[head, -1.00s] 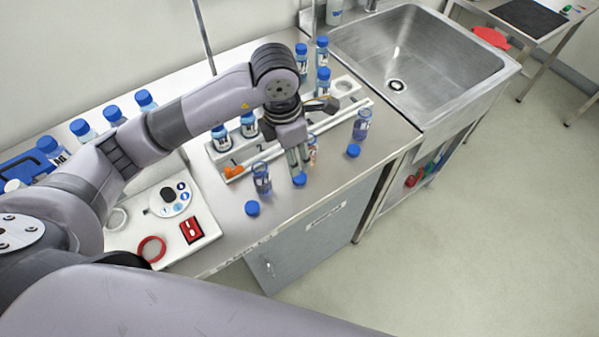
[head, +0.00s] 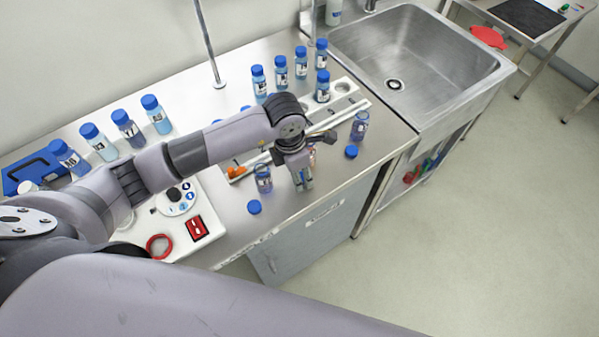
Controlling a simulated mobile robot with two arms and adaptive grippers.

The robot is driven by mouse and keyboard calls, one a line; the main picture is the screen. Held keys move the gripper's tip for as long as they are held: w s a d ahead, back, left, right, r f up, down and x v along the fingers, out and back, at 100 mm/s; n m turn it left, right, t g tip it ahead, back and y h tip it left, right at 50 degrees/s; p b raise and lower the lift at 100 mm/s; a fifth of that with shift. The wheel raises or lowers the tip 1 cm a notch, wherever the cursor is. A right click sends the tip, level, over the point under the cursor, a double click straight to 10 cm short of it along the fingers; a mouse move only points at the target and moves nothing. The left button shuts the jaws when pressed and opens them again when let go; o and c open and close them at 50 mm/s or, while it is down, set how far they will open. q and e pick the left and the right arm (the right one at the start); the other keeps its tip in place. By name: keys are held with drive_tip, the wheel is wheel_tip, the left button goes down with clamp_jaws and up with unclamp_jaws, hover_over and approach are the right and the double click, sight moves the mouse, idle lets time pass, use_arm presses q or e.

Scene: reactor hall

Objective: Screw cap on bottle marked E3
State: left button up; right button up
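Three uncapped bottles stand at the front of the bench: a left one (head: 263,180), a right one (head: 360,126), and one by my gripper, mostly hidden behind it. I cannot read which is marked E3. A blue cap (head: 254,207) lies in front of the left bottle and another cap (head: 351,152) in front of the right one. My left gripper (head: 303,184) points down at the bench near its front edge, between the left and right bottles. Its fingers hide the spot where a third cap lay, and I cannot tell whether they hold it. My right gripper is out of view.
A white rack (head: 346,88) with capped bottles lies behind my gripper. More capped bottles (head: 156,114) stand at the back left. A white board with a red ring (head: 159,246) is at the left. The sink (head: 415,60) is at the right.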

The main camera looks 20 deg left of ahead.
use_arm(q)
drive_tip(key=shift+f, duration=0.3)
drive_tip(key=c, duration=0.5)
drive_tip(key=shift+r+b, duration=2.25)
drive_tip(key=shift+r, duration=7.8)
